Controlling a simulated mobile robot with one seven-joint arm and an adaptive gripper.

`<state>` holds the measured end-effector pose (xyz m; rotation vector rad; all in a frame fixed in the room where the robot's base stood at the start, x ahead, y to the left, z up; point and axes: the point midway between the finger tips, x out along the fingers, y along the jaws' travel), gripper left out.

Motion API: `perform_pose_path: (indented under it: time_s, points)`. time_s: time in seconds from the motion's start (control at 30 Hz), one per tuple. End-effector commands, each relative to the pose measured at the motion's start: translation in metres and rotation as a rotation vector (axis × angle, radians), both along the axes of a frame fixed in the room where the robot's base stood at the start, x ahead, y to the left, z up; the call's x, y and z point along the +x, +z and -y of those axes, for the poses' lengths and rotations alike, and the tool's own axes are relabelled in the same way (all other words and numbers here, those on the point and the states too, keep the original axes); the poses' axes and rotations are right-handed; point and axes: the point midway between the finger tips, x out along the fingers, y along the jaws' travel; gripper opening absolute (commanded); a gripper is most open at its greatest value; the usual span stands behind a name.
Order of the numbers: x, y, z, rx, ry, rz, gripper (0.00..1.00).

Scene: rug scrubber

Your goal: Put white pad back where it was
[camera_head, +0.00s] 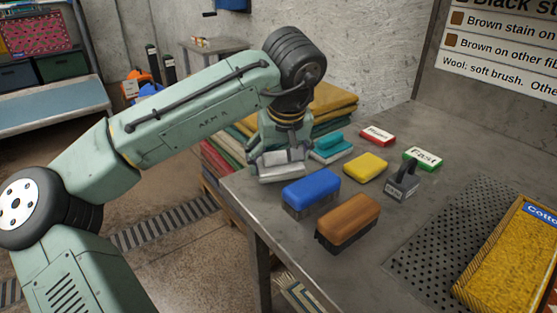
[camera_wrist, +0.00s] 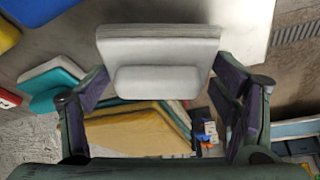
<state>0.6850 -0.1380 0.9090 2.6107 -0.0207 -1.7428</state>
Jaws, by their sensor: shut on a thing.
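The white pad (camera_head: 281,168) is in my gripper (camera_head: 284,151) at the left edge of the grey table in the head view. In the wrist view the white pad (camera_wrist: 160,52) sits between the two fingers of my gripper (camera_wrist: 160,80), with its raised grip block facing the camera. My gripper is shut on it. Its underside is hidden, and I cannot tell whether it touches the table.
On the table (camera_head: 370,225) are a blue brush (camera_head: 310,190), brown brush (camera_head: 347,220), yellow pad (camera_head: 366,167), teal pad (camera_head: 332,146), grey stamp (camera_head: 402,182), and red (camera_head: 377,135) and green (camera_head: 423,158) labelled blocks. Folded rugs (camera_head: 335,98) are stacked behind. A perforated mat (camera_head: 440,240) lies right.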

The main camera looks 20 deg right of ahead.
Motion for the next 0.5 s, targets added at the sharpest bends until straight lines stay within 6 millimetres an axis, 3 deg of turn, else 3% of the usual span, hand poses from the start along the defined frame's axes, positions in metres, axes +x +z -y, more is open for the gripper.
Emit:
perform_pose_path:
  time_s: [0.1, 0.43, 0.47, 0.5]
  points:
    - [-0.0002, -0.0096, 0.0000, -0.001, -0.001, 0.001, 0.56]
    - [-0.0001, -0.0140, 0.0002, 0.000, -0.001, 0.001, 0.56]
    - [-0.0001, -0.0126, 0.0000, 0.000, -0.001, 0.001, 0.82]
    - [-0.0001, -0.0125, 0.0000, 0.000, -0.001, 0.001, 0.85]
